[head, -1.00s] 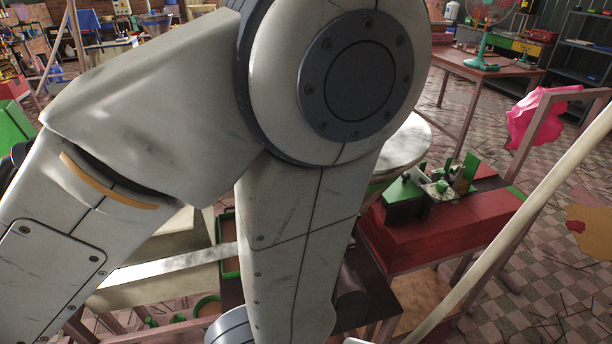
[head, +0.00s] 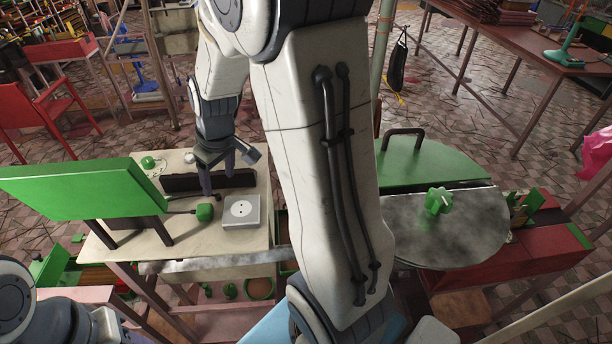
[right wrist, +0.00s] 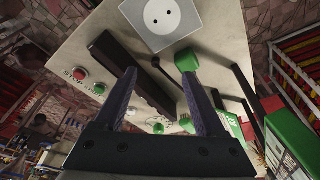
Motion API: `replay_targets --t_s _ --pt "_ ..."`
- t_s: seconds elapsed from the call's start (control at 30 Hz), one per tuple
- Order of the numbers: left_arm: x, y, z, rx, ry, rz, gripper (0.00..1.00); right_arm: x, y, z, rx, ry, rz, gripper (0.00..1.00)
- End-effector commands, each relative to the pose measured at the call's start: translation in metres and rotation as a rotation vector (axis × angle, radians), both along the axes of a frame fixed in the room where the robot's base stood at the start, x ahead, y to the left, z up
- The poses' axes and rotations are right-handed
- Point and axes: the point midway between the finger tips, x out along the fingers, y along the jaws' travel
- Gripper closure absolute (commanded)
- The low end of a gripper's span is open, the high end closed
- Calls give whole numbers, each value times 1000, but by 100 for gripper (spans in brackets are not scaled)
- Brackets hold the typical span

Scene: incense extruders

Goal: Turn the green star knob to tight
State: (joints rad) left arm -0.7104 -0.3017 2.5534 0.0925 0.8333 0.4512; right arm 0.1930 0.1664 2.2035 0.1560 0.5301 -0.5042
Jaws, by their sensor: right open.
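A green star-shaped knob (head: 438,201) stands on a round grey metal disc (head: 408,228) at the right of the head view. A smaller green knob (head: 148,162) sits beside printed marks on the pale bench top (head: 112,243); I cannot tell whether it is star-shaped or read the marks. My right gripper (head: 218,180) is open and empty over the bench, near a dark bar (head: 180,183), right of the smaller knob. The wrist view shows its spread fingers (right wrist: 157,82). My left gripper is outside the view.
A white socket box (head: 241,211) and a green-tipped lever (head: 204,212) are on the bench. A large green panel (head: 85,188) stands at the left. Red and green buttons (right wrist: 82,73) show in the wrist view. My right arm hides the middle of the head view.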

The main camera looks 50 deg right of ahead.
Motion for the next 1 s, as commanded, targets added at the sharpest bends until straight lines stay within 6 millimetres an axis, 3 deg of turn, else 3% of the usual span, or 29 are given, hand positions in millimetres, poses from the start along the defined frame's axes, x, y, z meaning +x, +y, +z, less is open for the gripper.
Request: replay_targets --t_s 0.03,0.17,0.3,0.4,0.6,0.77,1.0 --pt "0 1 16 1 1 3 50 4 -33 4 -14 12 -32 28" --pt "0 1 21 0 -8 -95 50 -6 -103 -26 -55 75 0 28" --pt "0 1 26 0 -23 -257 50 -40 -171 -68 -69 169 64 28" --pt "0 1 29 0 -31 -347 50 -66 -205 -91 -64 216 107 28" --pt "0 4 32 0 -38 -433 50 -93 -232 -114 -51 254 157 28" --pt "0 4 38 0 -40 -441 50 -95 -232 -129 -48 257 163 28" --pt "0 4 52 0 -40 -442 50 -95 -231 -171 -46 259 163 28"
